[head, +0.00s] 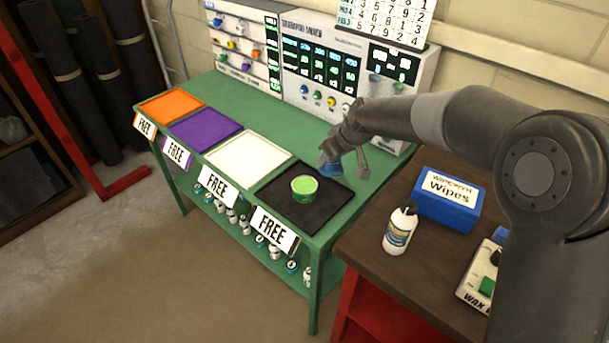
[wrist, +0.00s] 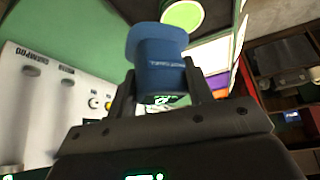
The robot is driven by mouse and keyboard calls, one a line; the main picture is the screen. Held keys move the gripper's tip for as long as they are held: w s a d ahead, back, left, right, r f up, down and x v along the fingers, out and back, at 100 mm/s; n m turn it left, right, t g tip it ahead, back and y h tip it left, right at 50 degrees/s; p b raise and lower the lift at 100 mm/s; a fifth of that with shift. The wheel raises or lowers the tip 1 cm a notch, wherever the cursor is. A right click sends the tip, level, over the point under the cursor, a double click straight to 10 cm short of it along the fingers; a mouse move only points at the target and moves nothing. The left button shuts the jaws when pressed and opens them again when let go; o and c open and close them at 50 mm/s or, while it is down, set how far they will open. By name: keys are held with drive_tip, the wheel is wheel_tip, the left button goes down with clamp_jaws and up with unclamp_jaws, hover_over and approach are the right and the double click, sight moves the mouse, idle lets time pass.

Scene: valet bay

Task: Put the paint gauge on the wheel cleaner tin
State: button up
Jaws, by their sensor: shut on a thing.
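The blue paint gauge (wrist: 158,62) is between the fingers of my gripper (wrist: 163,85) in the wrist view, and the jaws are shut on it. In the head view my gripper (head: 345,155) is above the back right part of the black mat, with a bit of the blue gauge (head: 331,169) showing under it. The wheel cleaner tin (head: 304,186), round with a light green top, stands on the black mat to the left of and nearer than the gauge. The tin's top also shows in the wrist view (wrist: 183,15), beyond the gauge.
The black mat (head: 281,205) lies on a green bench beside white (head: 248,160), purple (head: 205,130) and orange (head: 171,106) mats, all bare. A control panel (head: 320,70) stands behind. A brown table at right holds a blue wipes box (head: 449,200) and white bottle (head: 400,228).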

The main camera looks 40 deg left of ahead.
drive_tip(key=s+a+f, duration=0.1)
drive_tip(key=a, duration=0.1)
drive_tip(key=s+a+f, duration=0.1)
drive_tip(key=a+f, duration=0.1)
drive_tip(key=s+a+f, duration=0.1)
drive_tip(key=a, duration=0.2)
drive_tip(key=shift+f, duration=2.25)
drive_tip(key=shift+f, duration=0.1)
drive_tip(key=o, duration=1)
drive_tip(key=shift+o, duration=0.2)
drive_tip(key=shift+r, duration=0.3)
drive_tip(key=v, duration=1.1)
drive_tip(key=shift+d+r, duration=0.25)
